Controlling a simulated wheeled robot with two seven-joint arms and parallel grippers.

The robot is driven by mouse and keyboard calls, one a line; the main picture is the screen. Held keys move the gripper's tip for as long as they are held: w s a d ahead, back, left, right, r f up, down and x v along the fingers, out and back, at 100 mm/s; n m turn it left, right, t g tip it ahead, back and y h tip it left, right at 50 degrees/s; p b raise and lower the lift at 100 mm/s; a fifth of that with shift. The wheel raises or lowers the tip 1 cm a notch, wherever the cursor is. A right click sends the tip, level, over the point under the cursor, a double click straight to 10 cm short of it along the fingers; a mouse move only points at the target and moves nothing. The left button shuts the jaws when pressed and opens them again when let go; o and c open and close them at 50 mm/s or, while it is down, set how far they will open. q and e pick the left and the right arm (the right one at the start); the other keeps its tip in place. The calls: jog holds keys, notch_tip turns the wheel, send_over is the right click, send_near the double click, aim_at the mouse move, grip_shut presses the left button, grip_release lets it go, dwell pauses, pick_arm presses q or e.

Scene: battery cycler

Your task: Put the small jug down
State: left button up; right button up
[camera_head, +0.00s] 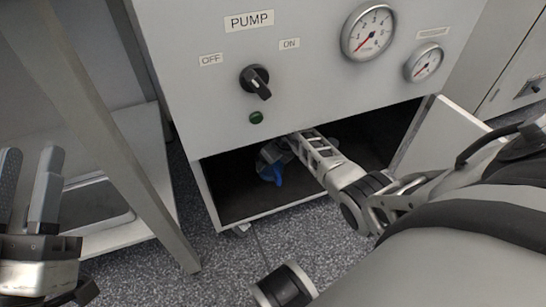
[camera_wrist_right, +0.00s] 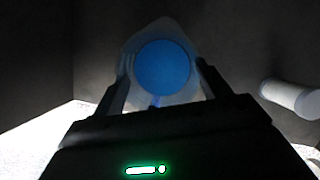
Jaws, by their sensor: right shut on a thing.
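The small jug, with a blue round cap (camera_wrist_right: 163,68) and a pale translucent body (camera_wrist_right: 131,44), is between the fingers of my right gripper (camera_wrist_right: 160,88) in the right wrist view. In the head view my right arm reaches into the open lower compartment of the pump cabinet. A blue part of the jug (camera_head: 271,174) shows there, low in the dark space. My right gripper is shut on the jug. I cannot tell whether its base touches the compartment floor. My left gripper (camera_head: 32,165) is open and empty at the left edge, outside the cabinet.
The pump cabinet (camera_head: 200,100) has a black knob (camera_head: 255,81), a green light and two gauges above the opening. Its open door (camera_head: 440,140) stands at the right. A pale cylinder (camera_wrist_right: 292,98) is right of the jug. A grey table frame (camera_head: 120,150) stands left.

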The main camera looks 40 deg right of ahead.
notch_tip(320, 180, down, 3)
jog(key=shift+s+f+b, duration=0.1)
jog(key=shift+f+b, duration=0.05)
jog(key=shift+b, duration=0.8)
pick_arm(q)
jog(key=r+m+h, duration=0.1)
jog(key=m, duration=0.1)
jog(key=s+r+m+h, duration=0.1)
jog(key=m+h, duration=0.1)
jog(key=r+m+h, duration=0.1)
jog(key=shift+s+d+r+m+h, duration=0.15)
jog(key=shift+s+r+m+h, duration=0.2)
jog(key=shift+r+m+h, duration=0.05)
pick_arm(e)
jog(key=shift+f, duration=0.1)
jog(key=o, duration=1.1)
jog(key=shift+f, duration=0.1)
